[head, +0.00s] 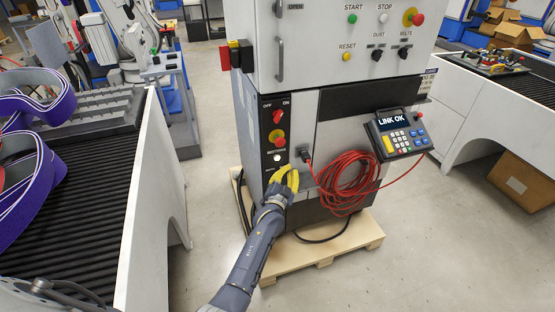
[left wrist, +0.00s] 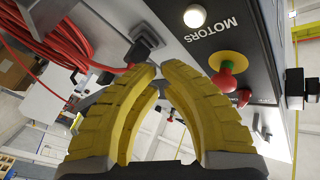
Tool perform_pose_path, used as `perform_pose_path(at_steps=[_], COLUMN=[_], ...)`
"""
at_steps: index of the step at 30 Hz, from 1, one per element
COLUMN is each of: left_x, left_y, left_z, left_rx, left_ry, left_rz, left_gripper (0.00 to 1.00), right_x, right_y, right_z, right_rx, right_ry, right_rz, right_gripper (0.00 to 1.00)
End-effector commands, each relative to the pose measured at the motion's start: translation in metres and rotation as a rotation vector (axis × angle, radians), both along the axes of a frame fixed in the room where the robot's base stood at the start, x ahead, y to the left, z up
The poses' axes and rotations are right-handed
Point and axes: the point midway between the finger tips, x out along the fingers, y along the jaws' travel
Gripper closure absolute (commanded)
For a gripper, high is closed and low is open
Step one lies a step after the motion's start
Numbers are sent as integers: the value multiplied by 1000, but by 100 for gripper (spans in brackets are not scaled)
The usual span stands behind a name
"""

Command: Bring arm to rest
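My left gripper (head: 288,174), with yellow ridged fingers, is in front of the lower left of the grey control cabinet (head: 290,95). In the left wrist view its fingers (left wrist: 160,76) curve toward each other with a small gap between the tips and hold nothing. The gripper is just below the MOTORS button (head: 277,157) and close to the black cable plug (head: 305,156); whether it touches the panel I cannot tell. My right gripper is in neither view.
A coiled red cable (head: 345,182) hangs right of the gripper, beside a keypad reading LINK OK (head: 398,133). A red and yellow emergency knob (head: 277,137) is above. The cabinet stands on a wooden pallet (head: 365,240). A roller conveyor (head: 75,215) is at left.

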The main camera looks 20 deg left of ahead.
Motion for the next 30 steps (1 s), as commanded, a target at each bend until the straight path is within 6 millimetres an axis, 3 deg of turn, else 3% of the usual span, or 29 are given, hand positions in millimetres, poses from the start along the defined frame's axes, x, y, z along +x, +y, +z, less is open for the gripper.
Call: perform_pose_path(at_steps=[11, 14, 17, 20, 26, 30], left_x=[0, 0, -4, -23, -85, -141], left_y=[0, -2, -10, -15, -17, -14], left_z=[-1, -11, -61, -124, -237, -309], left_rx=[-31, -106, -206, -273, -350, -380], left_ry=[4, 36, 152, 283, 514, 665], left_rz=[-5, -16, -37, -41, -20, 8], left_gripper=[100, 100, 100, 100, 100, 100], right_x=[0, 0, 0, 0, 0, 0], right_y=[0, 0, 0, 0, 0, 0], right_z=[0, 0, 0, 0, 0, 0], right_rx=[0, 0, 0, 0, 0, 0], right_ry=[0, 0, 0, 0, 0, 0], right_rz=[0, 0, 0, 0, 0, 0], right_gripper=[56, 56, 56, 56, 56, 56])
